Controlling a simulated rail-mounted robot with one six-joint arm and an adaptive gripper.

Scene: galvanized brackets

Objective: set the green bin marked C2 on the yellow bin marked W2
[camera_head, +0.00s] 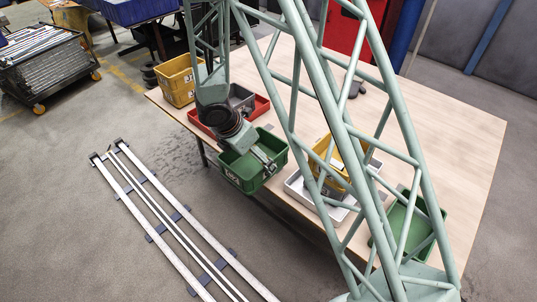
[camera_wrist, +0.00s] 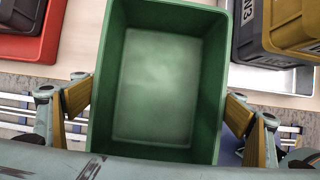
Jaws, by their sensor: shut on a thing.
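A green bin (camera_head: 240,177) hangs in my gripper (camera_head: 262,157) in front of the table's near edge, level and apart from the table. It carries a white marking that I cannot read for certain. In the wrist view the green bin (camera_wrist: 155,85) is empty, and the padded fingers of my gripper (camera_wrist: 160,105) are shut on its opposite sides. One yellow bin (camera_head: 176,82) stands at the table's far left corner. Another yellow bin (camera_head: 322,148) stands right of the green bin, partly hidden by my arm; it also shows in the wrist view (camera_wrist: 296,22). I cannot read W2 on either.
A red tray (camera_head: 262,104) with a grey bin (camera_head: 241,97) lies behind the green bin. A light grey tray (camera_head: 294,187) is under the right yellow bin. A green tray (camera_head: 395,222) lies farther right. The table's back right is clear.

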